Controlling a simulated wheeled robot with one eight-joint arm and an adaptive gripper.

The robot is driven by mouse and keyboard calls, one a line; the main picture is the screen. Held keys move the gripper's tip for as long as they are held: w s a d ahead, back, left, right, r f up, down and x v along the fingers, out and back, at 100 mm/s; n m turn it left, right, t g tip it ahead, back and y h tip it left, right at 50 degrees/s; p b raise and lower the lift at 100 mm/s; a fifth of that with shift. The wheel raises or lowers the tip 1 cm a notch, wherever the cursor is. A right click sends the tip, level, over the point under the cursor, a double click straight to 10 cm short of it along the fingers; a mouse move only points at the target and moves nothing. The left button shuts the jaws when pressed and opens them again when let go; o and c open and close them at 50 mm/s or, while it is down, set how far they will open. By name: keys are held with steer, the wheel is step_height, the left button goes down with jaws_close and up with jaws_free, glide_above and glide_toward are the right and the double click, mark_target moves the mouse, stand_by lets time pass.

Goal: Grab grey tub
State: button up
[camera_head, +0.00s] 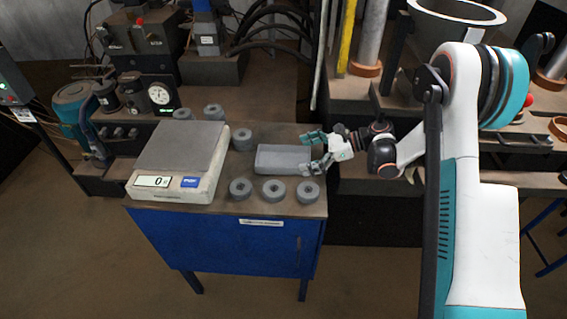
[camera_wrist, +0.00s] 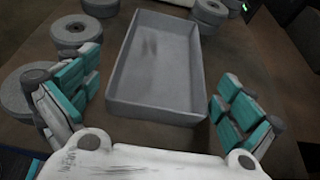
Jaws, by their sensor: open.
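The grey tub (camera_head: 283,160) is a shallow, empty rectangular tray on top of the blue cabinet (camera_head: 225,236). It also shows in the wrist view (camera_wrist: 158,106), with its near short wall facing me. My gripper (camera_head: 311,153) is open at the right end of the tub in the head view. In the wrist view my gripper (camera_wrist: 152,100) has its teal-padded fingers spread, one on each side of the tub's near end. Gaps show between both fingers and the tub walls. Whether the fingertips are below the rim is hard to tell.
Several grey flap discs (camera_head: 274,190) lie around the tub, in front of it and behind its left side. A disc (camera_wrist: 30,92) sits close to the left finger in the wrist view. A scale (camera_head: 178,160) reading 0 stands left.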

mark_target(290, 163)
steer(key=b+x, duration=0.1)
steer(key=x, duration=0.3)
steer(key=shift+w+a, duration=0.2)
steer(key=shift+a, duration=0.2)
steer(key=shift+r, duration=0.1)
steer(key=shift+c, duration=0.6)
steer(key=shift+d, duration=0.1)
steer(key=c, duration=0.8)
steer(key=shift+r, duration=0.15)
